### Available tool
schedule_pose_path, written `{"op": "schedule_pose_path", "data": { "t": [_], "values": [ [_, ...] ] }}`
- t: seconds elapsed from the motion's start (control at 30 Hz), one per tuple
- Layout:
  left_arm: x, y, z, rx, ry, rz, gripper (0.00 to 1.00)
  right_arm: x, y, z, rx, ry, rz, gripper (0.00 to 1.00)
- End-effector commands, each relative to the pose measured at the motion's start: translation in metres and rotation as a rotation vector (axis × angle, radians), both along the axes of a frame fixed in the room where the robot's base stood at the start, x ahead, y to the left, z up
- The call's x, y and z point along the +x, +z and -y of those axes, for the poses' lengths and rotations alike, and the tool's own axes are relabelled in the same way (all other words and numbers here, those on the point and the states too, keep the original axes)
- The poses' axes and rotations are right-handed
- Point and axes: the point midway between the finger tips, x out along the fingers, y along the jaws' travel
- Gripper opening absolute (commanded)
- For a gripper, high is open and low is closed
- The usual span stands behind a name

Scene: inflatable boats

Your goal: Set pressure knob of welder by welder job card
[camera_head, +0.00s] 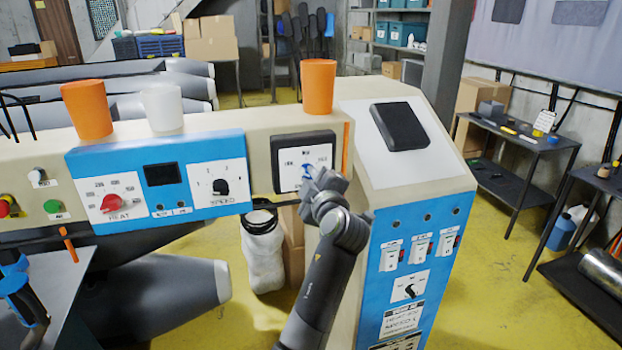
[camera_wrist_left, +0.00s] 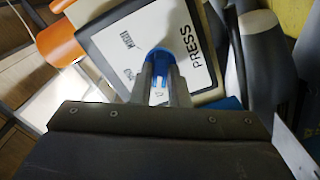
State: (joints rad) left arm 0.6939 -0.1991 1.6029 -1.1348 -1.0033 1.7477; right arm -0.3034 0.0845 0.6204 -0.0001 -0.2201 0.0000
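The welder has a beige body (camera_head: 262,132) with a white plate in a dark frame (camera_head: 283,150). The blue pressure knob (camera_head: 307,170) sits on this plate, partly hidden by my left gripper (camera_head: 314,182). In the left wrist view the plate (camera_wrist_left: 115,45) reads "PRESS", and the blue knob (camera_wrist_left: 160,60) lies between my two grey fingertips (camera_wrist_left: 161,84). The fingers appear closed on its sides. The scale marks are too small to read. I cannot pick out the job card for certain. My right gripper is not in view.
Left of the plate are the black speed knob (camera_head: 220,187) and red heat knob (camera_head: 112,202). Orange cups (camera_head: 318,88) (camera_head: 87,110) and a white cup (camera_head: 162,107) stand on top. A blue-fronted cabinet (camera_head: 425,240) stands right of my arm. Yellow floor (camera_head: 480,260) is open beyond.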

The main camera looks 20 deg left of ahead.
Motion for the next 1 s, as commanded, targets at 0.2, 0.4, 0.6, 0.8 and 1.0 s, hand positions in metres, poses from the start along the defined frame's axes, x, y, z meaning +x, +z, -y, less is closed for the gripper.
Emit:
{"op": "schedule_pose_path", "data": {
  "t": [0.2,0.4,0.6,0.8,1.0],
  "values": [
    [0.000,0.000,0.000,0.001,0.001,0.000,0.00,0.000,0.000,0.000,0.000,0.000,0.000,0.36],
    [0.000,0.000,0.000,0.016,0.001,-0.010,0.00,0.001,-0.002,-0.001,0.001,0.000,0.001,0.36],
    [0.000,-0.001,0.000,0.084,0.001,-0.054,0.00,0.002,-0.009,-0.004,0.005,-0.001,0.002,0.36],
    [0.000,-0.001,0.000,0.210,0.001,-0.139,0.00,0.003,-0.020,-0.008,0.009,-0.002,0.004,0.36],
    [0.000,0.000,0.000,0.367,0.003,-0.244,0.00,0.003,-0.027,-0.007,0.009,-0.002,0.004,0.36]
  ]
}}
